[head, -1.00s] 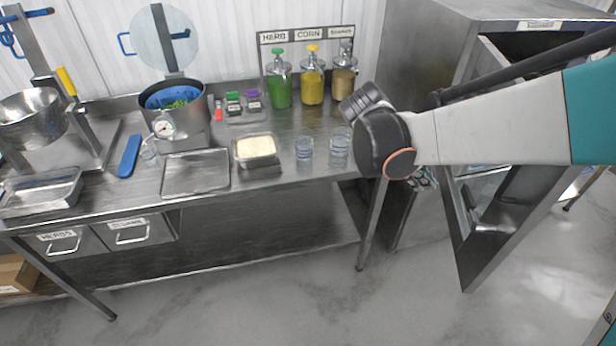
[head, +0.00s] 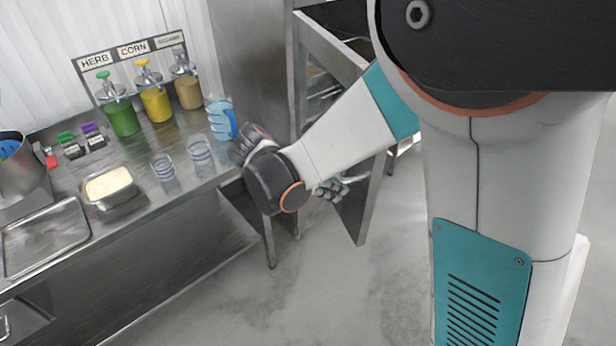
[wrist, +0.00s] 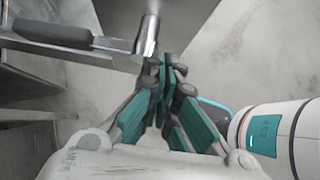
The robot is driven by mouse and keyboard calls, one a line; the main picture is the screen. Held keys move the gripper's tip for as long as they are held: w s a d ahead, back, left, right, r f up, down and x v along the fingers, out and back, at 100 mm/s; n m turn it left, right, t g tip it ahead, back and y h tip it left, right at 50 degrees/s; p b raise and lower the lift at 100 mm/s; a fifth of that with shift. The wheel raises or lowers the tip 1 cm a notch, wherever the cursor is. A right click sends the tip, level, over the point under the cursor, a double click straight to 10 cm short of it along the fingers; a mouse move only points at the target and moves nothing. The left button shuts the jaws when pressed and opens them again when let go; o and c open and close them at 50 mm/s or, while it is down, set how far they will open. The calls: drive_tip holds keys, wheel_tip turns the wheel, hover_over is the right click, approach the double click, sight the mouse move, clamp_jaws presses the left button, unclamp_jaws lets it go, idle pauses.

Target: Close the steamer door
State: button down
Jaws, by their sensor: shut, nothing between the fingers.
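The steamer (head: 250,60) is the tall steel cabinet at the right end of the counter in the head view. Its door (head: 372,200) stands open, swung out from the cabinet, with my arm crossing in front of part of it. My gripper (head: 330,190) is low beside the door, partly hidden behind my wrist. In the wrist view my gripper (wrist: 170,72) has its fingers together and empty. A round-ended metal bar (wrist: 148,38), which looks like the door's handle, lies just beyond the fingertips to the left. I cannot tell whether they touch.
The steel counter (head: 130,235) lies left of the steamer. The floor (head: 330,300) in front is clear.

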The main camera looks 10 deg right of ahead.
sight(359, 194)
drive_tip(key=shift+w+d, duration=0.2)
drive_tip(key=shift+d, duration=1.3)
drive_tip(key=shift+d, duration=0.15)
